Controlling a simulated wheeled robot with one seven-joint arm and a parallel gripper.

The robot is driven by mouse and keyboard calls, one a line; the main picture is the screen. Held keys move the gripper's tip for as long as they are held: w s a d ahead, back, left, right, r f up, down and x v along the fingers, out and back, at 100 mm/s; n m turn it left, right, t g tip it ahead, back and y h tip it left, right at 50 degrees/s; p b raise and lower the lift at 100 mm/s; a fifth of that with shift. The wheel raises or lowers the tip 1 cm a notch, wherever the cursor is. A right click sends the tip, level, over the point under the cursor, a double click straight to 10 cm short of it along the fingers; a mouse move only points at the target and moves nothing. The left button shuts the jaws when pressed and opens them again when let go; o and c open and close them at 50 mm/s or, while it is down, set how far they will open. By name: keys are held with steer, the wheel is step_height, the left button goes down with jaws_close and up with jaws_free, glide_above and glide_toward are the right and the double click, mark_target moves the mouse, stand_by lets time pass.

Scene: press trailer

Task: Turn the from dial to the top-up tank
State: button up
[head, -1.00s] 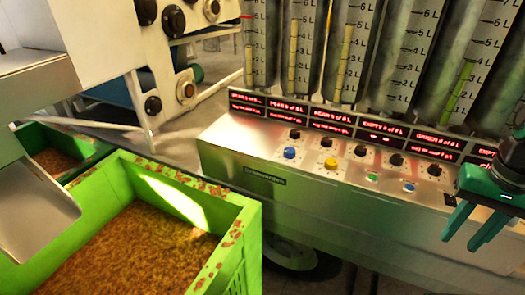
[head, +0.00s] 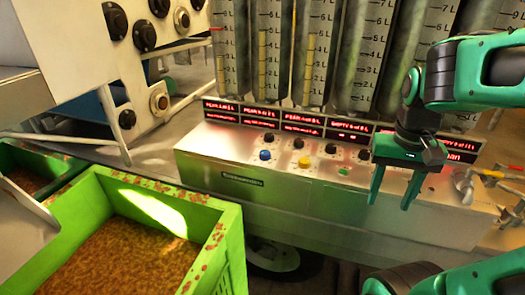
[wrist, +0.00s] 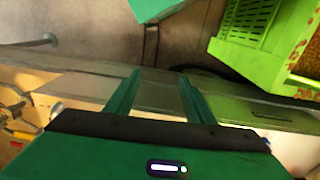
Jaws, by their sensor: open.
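The metal console (head: 240,165) below the tanks carries a row of small black dials, including one at its left (head: 267,138) and one farther right (head: 331,148). I cannot read which is the from dial. Red displays (head: 300,122) run above them; some seem to read "pear" and "empty". Clear graduated tanks (head: 268,60) stand behind; I cannot tell which is the top-up tank. My green gripper (head: 391,195) is open and empty, fingers down, in front of the console's right part, hiding some controls. In the wrist view its fingers (wrist: 158,90) are apart with nothing between them.
Blue (head: 265,155), yellow (head: 303,162) and green (head: 343,171) buttons sit below the dials. A white machine (head: 70,45) with black knobs stands at left. A green crate (head: 232,235) fills the front left. Metal taps (head: 465,185) are right of my gripper.

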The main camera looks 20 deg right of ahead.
steer(key=w+r+m+h, duration=0.1)
steer(key=w+r, duration=0.1)
steer(key=w, duration=0.7)
steer(key=m+t+h, duration=0.2)
steer(key=m+h, duration=0.1)
steer(key=m, duration=0.1)
glide_toward(265, 153)
steer(key=shift+y, duration=0.3)
steer(key=x, duration=0.8)
steer(key=shift+d+f, duration=0.1)
steer(key=shift+d, duration=0.15)
steer(key=c, duration=1)
steer(key=shift+d, duration=0.2)
steer(key=shift+a+n, duration=0.1)
steer(key=shift+n, duration=0.2)
